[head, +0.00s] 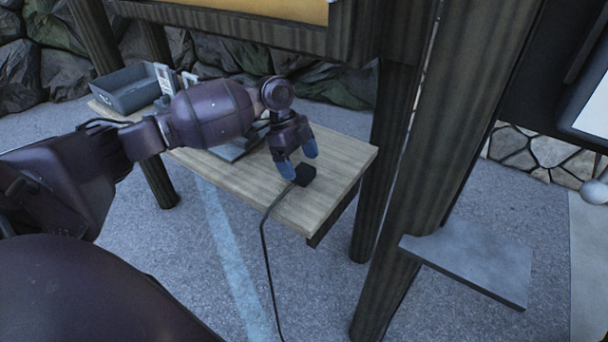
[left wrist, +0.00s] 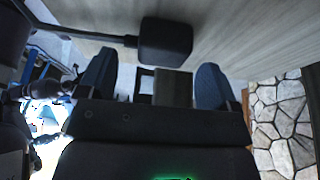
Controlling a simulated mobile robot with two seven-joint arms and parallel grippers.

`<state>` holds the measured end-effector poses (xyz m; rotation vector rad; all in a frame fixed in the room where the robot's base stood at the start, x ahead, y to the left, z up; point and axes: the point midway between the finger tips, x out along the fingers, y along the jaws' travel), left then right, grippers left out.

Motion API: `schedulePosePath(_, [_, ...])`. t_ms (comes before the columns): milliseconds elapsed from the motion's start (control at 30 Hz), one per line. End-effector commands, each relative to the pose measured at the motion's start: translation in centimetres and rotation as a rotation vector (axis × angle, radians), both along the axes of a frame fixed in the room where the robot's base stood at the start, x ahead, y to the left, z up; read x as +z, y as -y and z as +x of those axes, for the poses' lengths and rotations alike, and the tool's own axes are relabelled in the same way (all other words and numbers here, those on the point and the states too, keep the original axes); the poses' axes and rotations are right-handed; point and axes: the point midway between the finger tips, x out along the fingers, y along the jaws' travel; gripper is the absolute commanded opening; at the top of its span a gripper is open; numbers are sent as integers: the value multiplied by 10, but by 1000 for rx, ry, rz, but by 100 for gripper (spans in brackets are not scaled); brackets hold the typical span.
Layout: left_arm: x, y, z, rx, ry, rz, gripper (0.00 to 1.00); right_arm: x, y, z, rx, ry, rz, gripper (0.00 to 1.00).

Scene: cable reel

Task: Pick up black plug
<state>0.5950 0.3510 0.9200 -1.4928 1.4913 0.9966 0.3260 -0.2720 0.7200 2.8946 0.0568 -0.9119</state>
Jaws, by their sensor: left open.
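The black plug (head: 305,174) lies on the wooden table (head: 345,158) near its right end. Its black cable (head: 264,240) runs over the table's front edge and hangs down to the ground. My left gripper (head: 298,162) is open just behind the plug, its blue fingertips close to it. In the left wrist view the plug (left wrist: 165,41) shows beyond the fingertips of the left gripper (left wrist: 155,75), roughly between them, with its cable going off to the left. I cannot tell whether a fingertip touches it. My right gripper is not in view.
A grey bin (head: 128,92) stands at the table's far left end. A flat grey object (head: 236,150) lies partly hidden under my left arm. Thick dark posts (head: 440,130) rise right of the table, and a small grey shelf (head: 475,262) juts out at lower right.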

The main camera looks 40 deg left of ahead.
Motion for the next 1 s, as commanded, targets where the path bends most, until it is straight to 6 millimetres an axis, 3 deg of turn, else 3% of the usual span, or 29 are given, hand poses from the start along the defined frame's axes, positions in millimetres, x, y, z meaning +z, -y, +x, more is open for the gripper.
schedulePosePath(33, [-11, 2, 2, 0, -4, -1, 85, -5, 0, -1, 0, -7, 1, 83])
schedulePosePath(200, [-29, 10, 2, -1, -4, -1, 85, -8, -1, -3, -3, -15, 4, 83])
schedulePosePath(467, [-30, 11, 2, 0, -1, 0, 85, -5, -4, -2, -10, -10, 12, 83])
schedulePosePath(800, [-30, 11, 2, -1, -2, 0, 34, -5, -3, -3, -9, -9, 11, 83])
schedulePosePath(1000, [-30, 11, 2, 0, -1, 0, 34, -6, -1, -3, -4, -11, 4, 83])
